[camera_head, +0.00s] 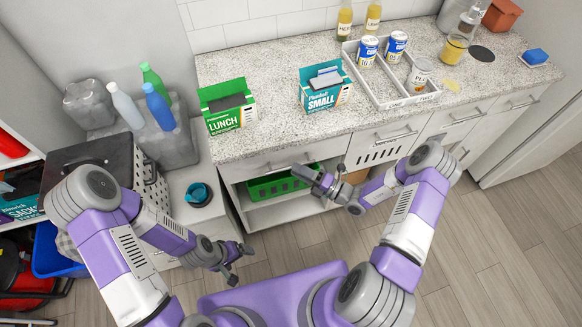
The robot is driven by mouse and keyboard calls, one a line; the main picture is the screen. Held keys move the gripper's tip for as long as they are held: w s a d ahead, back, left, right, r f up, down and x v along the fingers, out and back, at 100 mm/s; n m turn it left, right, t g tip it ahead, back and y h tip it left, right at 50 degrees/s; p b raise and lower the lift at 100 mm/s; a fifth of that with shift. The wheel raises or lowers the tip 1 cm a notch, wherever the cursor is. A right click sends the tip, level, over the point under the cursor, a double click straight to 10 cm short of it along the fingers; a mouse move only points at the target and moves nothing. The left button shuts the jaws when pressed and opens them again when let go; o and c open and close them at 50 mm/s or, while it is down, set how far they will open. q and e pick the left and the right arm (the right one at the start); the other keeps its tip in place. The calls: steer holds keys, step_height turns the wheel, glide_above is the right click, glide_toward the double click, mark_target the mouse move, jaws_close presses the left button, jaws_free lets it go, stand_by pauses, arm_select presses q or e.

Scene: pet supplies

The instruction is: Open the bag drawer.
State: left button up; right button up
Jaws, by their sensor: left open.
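A white drawer front (250,168) runs under the counter edge below the two bag boxes. It looks shut, flush with the counter. Its handle is partly hidden near my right gripper. My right gripper (303,173) reaches left in front of the drawer's lower right part; whether it touches the handle I cannot tell, nor whether its fingers are apart. My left gripper (240,264) is open and empty, low over the floor, well away from the drawer. A green LUNCH box (229,106) and a teal SMALL box (325,88) stand on the counter above.
An open shelf below the drawer holds a green basket (272,187). A white tray (385,92) with cans stands on the speckled counter (270,70). Bottles and a teal-lidded item (198,194) are at left. The floor (490,245) at right is clear.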

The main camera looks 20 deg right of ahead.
steer(key=shift+x, duration=1.7)
steer(key=shift+s, duration=0.1)
steer(key=shift+c, duration=0.3)
jaws_close()
